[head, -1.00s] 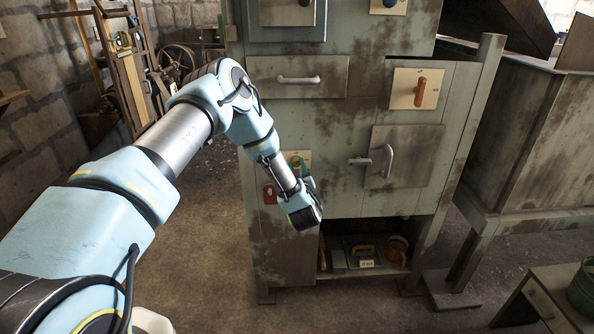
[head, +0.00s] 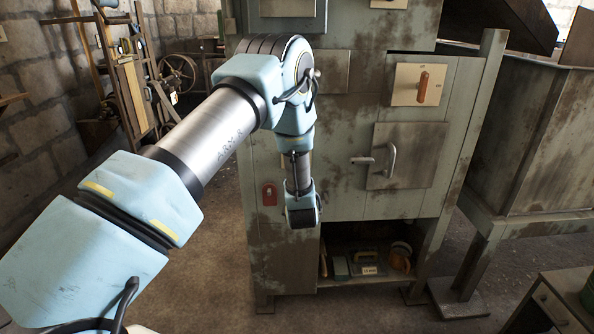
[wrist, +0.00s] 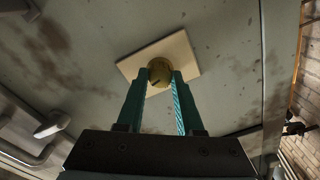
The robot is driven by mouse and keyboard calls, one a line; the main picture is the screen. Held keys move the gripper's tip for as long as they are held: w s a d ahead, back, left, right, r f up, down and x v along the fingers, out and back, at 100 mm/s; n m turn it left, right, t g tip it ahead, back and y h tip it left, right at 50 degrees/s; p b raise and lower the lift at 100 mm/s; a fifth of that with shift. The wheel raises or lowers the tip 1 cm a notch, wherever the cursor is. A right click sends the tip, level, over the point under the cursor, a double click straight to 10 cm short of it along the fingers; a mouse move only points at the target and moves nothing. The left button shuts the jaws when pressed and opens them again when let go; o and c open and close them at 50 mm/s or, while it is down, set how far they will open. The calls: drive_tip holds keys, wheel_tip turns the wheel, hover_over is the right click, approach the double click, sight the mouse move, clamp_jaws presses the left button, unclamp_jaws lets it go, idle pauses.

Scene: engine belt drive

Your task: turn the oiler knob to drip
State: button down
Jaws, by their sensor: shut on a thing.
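The oiler knob (wrist: 159,68) is a round brass knob with a dark mark, on a cream square plate (wrist: 180,52) on the cabinet face in the wrist view. The teal fingers of my gripper (wrist: 161,79) stand on either side of the knob and are shut on it. In the head view my wrist hangs in front of the cabinet's left part and hides the knob, its plate and the fingertips. I cannot read any marks on the plate, so the knob's setting cannot be told.
The cabinet (head: 345,205) also has a red switch (head: 269,194), a door with a pale handle (head: 391,160), and an orange lever on a cream plate (head: 422,87). An open shelf (head: 355,280) below holds small items. Floor to the left is clear.

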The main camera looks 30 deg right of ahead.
drive_tip(key=shift+f+m+b, duration=0.1)
drive_tip(key=shift+m+b, duration=0.35)
drive_tip(key=shift+m, duration=0.85)
drive_tip(key=shift+a, duration=0.1)
drive_tip(key=c, duration=0.5)
unclamp_jaws()
drive_tip(key=shift+c, duration=0.2)
drive_tip(key=shift+s, duration=0.1)
drive_tip(key=b+v, duration=0.2)
drive_tip(key=v, duration=0.8)
drive_tip(key=shift+s+a, duration=0.25)
